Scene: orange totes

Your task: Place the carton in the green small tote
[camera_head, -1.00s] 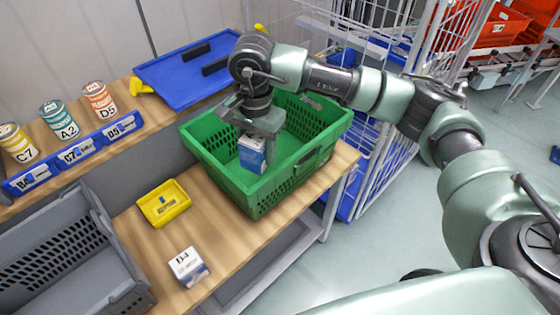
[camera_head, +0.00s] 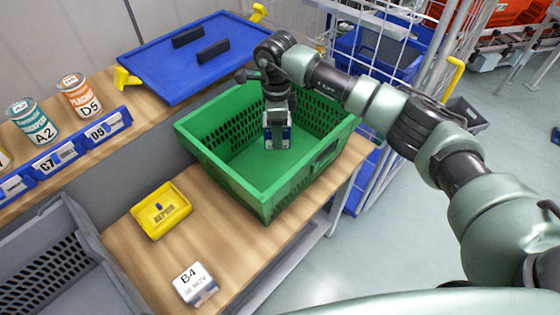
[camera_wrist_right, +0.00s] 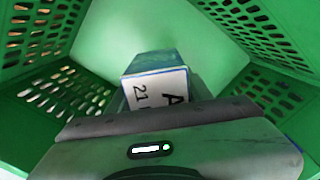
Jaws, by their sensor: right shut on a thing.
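The green small tote (camera_head: 262,193) stands on the wooden table in the head view, and its green walls (camera_wrist_right: 270,45) surround the right wrist view. My right gripper (camera_head: 278,140) is inside the tote's opening, pointing down, shut on a small blue and white carton (camera_head: 268,134). The carton (camera_wrist_right: 158,88) shows a white label with an "A" and "21" in the wrist view. The fingers partly hide it. I cannot tell whether the carton touches the tote's floor. My left gripper is not in view.
A yellow bin (camera_head: 161,210) and a white box marked B4 (camera_head: 195,285) sit left of the tote on the table. A grey crate (camera_head: 60,250) is at lower left.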

